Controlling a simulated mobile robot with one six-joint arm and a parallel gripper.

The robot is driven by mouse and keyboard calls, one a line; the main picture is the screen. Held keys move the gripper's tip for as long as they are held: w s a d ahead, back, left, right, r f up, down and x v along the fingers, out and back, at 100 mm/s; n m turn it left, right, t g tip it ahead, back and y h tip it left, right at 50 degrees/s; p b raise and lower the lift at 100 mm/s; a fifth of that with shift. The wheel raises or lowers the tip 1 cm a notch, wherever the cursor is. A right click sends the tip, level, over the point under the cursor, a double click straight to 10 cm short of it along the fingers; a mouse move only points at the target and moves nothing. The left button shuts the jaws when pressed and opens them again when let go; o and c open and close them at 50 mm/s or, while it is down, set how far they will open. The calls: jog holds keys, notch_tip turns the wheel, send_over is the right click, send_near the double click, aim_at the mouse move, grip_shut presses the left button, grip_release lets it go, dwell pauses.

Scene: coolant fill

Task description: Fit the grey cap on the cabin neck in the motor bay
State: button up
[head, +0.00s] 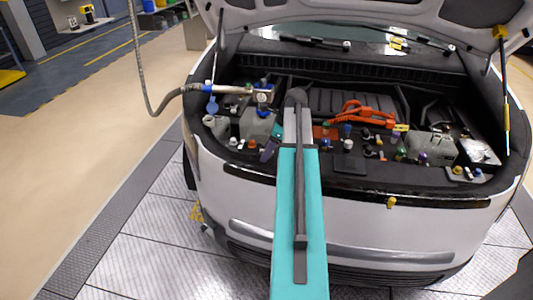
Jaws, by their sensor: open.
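My teal arm reaches over the front of the car into the open motor bay. What looks like my gripper (268,152) shows small and dark just left of the arm, low over the front left of the bay, near a pale tank (257,124). Its jaws are open, and I see nothing held between them. A light grey cap (348,144) sits on a dark block right of my arm; I cannot tell whether it is the task's cap. I cannot pick out the cabin neck for certain among the several small necks and caps, and my arm hides part of the bay.
A hose with a metal nozzle (232,90) reaches in from the left to a fitting (263,95) at the back left of the bay. Orange cables (362,112) lie right of my arm. The raised hood (380,12) hangs above. The floor at left is clear.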

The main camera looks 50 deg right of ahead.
jog(key=shift+w+a+f, duration=0.1)
jog(key=shift+f, duration=0.25)
dwell(0.3)
jog(key=c, duration=1.1)
